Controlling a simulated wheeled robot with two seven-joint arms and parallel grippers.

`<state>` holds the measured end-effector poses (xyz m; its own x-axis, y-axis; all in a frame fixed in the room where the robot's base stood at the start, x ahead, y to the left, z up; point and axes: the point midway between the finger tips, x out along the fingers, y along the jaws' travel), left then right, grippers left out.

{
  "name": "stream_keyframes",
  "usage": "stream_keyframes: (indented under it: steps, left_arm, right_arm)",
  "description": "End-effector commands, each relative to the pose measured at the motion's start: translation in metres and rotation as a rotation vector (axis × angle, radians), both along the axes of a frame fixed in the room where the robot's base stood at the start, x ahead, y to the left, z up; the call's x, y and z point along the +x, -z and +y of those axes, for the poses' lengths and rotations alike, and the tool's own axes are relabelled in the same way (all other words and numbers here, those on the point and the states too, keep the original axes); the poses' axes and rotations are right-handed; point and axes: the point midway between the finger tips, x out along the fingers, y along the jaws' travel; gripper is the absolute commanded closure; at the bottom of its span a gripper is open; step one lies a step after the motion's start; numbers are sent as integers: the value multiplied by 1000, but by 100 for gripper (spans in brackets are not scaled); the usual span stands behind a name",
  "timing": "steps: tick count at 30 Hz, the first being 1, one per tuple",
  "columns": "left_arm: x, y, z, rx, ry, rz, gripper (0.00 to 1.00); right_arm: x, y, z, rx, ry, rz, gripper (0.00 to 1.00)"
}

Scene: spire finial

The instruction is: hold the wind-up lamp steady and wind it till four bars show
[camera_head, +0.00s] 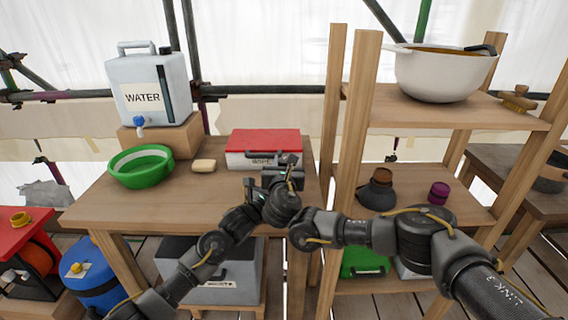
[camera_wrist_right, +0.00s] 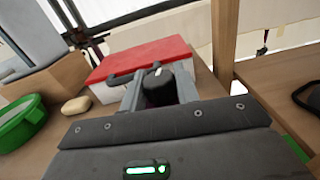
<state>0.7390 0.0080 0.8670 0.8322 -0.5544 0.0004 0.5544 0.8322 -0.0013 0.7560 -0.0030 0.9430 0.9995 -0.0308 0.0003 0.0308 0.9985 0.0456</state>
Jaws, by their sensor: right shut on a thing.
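The wind-up lamp (camera_wrist_right: 158,88) shows in the right wrist view as a dark rounded body with a small pale mark on top, between my grey right fingers. My right gripper (camera_head: 289,167) is shut on it, at the front of the table before the red-lidded box. In the head view my grippers and wrists hide most of the lamp, and no bars can be read on it. My left arm reaches in from the left to the same spot. Its gripper (camera_head: 253,188) is partly hidden there, and I cannot tell its jaws or whether it touches the lamp.
The red-lidded box (camera_head: 262,146) stands just behind my grippers. A pale soap-like block (camera_head: 204,166), a green basin (camera_head: 140,168) and a water container (camera_head: 150,88) are to the left. A wooden shelf post (camera_head: 354,130) rises close on the right.

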Motion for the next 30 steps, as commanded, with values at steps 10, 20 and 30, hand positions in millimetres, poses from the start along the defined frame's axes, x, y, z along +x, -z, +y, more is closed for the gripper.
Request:
stream_keyframes:
  steps: [10, 20, 30]
  left_arm:
    - [0, 0, 0, 0, 1, 0, 76]
    - [0, 0, 0, 1, 0, 1, 76]
    - [0, 0, 0, 1, 0, 1, 76]
  right_arm:
    - [0, 0, -1, 2, 27, 0, 92]
    - [0, 0, -1, 1, 25, 0, 47]
    - [-19, -2, 2, 0, 20, -6, 47]
